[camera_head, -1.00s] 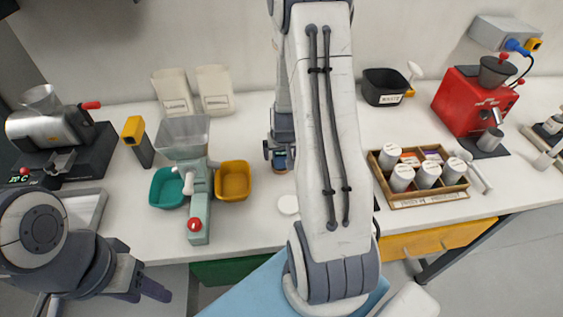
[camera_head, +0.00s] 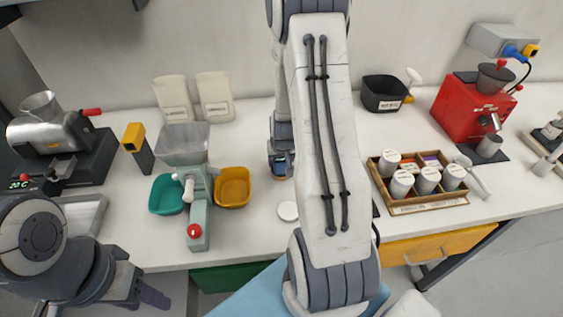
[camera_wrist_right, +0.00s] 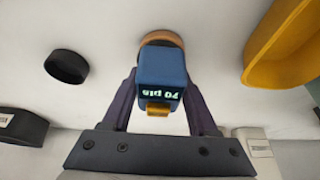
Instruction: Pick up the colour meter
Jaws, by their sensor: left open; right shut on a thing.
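The colour meter is a small blue block with a lit display, seen in the right wrist view (camera_wrist_right: 161,72) between my right fingers (camera_wrist_right: 162,100). My right gripper is shut on it. In the head view the meter (camera_head: 282,168) shows only in part below my right gripper (camera_head: 282,150), beside my own arm, which hides much of the bench's middle. A round tan piece (camera_wrist_right: 161,38) shows just behind the meter in the wrist view; I cannot tell if they touch. My left gripper (camera_head: 145,296) is open and empty, low at the left in front of the bench.
A yellow bowl (camera_head: 233,187) and a teal bowl (camera_head: 167,196) flank the green grinder (camera_head: 198,205) left of the meter. A white disc (camera_head: 288,211) lies in front of it. A wooden crate of canisters (camera_head: 420,207) stands right of my arm.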

